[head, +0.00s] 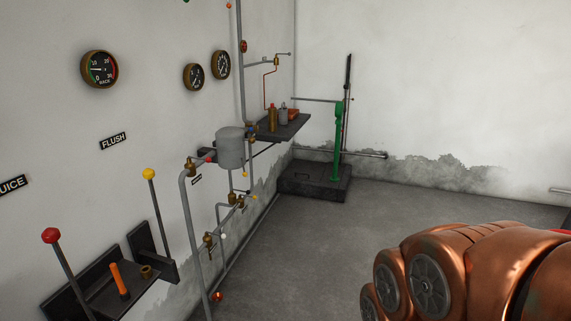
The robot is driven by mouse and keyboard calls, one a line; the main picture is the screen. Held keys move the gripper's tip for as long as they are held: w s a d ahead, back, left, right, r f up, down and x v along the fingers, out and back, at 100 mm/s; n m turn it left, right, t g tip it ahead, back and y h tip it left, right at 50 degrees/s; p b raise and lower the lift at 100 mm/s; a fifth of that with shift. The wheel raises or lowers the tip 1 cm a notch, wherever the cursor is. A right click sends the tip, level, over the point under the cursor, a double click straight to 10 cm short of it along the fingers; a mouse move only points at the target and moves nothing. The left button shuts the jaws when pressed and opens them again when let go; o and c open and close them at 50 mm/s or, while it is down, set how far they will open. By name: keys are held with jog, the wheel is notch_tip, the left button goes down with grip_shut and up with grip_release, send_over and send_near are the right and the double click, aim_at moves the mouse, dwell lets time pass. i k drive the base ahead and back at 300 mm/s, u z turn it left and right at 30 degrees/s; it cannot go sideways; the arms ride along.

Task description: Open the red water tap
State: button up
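Several red-marked fittings sit on the pipework along the left wall, and I cannot tell which is the red water tap. A small red handwheel (243,46) is on the upright grey pipe near the top. A red part (210,157) sits beside the brass valve left of the grey tank (231,147). An orange-red knob (218,296) is low at the foot of the pipes. Whether any of these is open is too small to tell. My copper arm fills the lower right, well apart from the pipes. My gripper is not in view.
A red-knobbed lever (50,235) and a yellow-knobbed lever (150,174) stand at the lower left near a dark shelf (88,299). A wall shelf (290,128) holds bottles. A green pump (337,140) stands on a dark base. The middle floor is clear.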

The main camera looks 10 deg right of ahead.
aim_at(208, 159)
jog(key=z, duration=0.05)
jog(key=k, duration=0.3)
jog(key=z, duration=0.45)
jog(key=i, duration=1.25)
jog(key=u, duration=1.3)
jog(key=i, duration=0.8)
jog(key=u, duration=0.85)
